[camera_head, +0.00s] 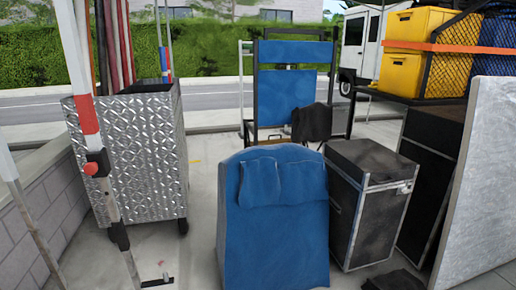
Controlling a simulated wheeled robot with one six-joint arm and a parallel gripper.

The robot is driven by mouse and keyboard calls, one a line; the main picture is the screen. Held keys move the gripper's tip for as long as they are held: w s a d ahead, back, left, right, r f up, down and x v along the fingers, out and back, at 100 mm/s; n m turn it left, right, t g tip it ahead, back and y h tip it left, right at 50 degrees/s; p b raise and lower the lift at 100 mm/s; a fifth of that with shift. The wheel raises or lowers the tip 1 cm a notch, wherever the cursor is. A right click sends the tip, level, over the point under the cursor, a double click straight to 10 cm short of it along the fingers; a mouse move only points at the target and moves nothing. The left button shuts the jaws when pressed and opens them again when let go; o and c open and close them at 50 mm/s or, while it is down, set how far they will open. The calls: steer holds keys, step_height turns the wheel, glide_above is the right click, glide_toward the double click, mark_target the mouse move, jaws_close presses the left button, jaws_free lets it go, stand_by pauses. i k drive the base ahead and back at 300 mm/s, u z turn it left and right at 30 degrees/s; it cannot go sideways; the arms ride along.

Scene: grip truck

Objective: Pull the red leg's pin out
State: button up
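The red leg (85,116) is a white pole with a red band, standing slightly tilted at the left. Below the band it has a black clamp (98,157) with a round red knob (91,169) on its side, which looks like the pin. Under the clamp a grey tube runs down through a black collar (119,237) and out near the bottom edge. The knob sits against the clamp; how deep it goes in cannot be seen. My gripper is not in view, so nothing is seen touching the leg or the knob.
A second white pole (12,170) stands at the far left. A silver diamond-plate cart (135,150) holding poles is close behind the leg. A blue padded cover (275,225), a black case (370,200) and a grey panel (478,170) fill the centre and right.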

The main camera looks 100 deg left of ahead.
mark_target(90, 169)
steer(key=u, duration=4.4)
